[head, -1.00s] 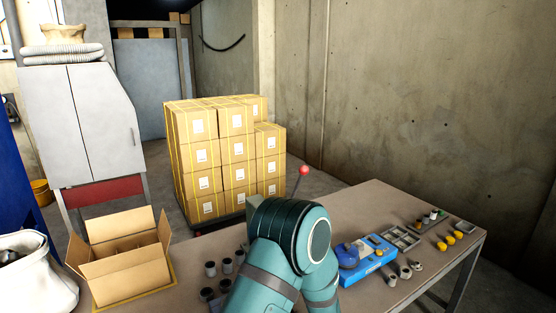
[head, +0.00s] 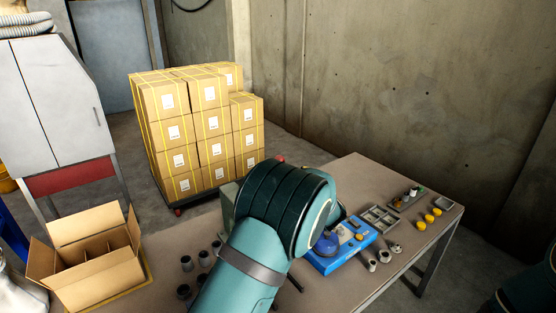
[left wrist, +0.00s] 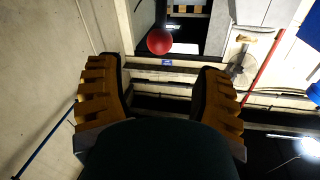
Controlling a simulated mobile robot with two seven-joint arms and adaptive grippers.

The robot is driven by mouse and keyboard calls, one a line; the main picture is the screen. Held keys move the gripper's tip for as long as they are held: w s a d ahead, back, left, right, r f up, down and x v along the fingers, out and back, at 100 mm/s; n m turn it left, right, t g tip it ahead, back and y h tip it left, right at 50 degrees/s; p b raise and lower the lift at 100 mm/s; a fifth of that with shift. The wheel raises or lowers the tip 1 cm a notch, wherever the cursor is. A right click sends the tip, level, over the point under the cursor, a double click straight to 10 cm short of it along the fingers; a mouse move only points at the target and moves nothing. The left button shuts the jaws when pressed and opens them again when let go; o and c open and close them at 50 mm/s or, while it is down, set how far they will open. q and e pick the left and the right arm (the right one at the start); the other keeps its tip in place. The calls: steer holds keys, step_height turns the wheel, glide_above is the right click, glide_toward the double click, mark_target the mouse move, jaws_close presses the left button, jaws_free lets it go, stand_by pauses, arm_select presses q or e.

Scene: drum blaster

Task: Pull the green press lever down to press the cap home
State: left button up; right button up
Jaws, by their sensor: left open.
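The press lever's red ball knob (head: 281,159) shows just above my left arm in the head view; its rod is hidden there. The green-grey press body (head: 229,203) shows only as a strip left of my arm. In the left wrist view the red knob (left wrist: 160,41) is ahead of my left gripper (left wrist: 158,75), centred between the spread fingers and apart from both. The left gripper is open and empty; in the head view my arm hides it. The cap under the press is hidden. My right gripper is not in view.
On the table (head: 330,185) are a blue fixture (head: 345,248), a grey parts tray (head: 380,218), yellow caps (head: 430,217) and several dark cups (head: 187,263). An open carton (head: 92,260) stands at the left. Stacked boxes (head: 205,135) stand behind the table.

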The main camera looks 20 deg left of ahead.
mark_target(280, 158)
arm_select(q)
steer(key=x, duration=0.8)
steer(key=shift+w+a+p, duration=0.2)
steer(key=shift+w+p, duration=0.05)
steer(key=shift+p, duration=0.05)
jaws_close()
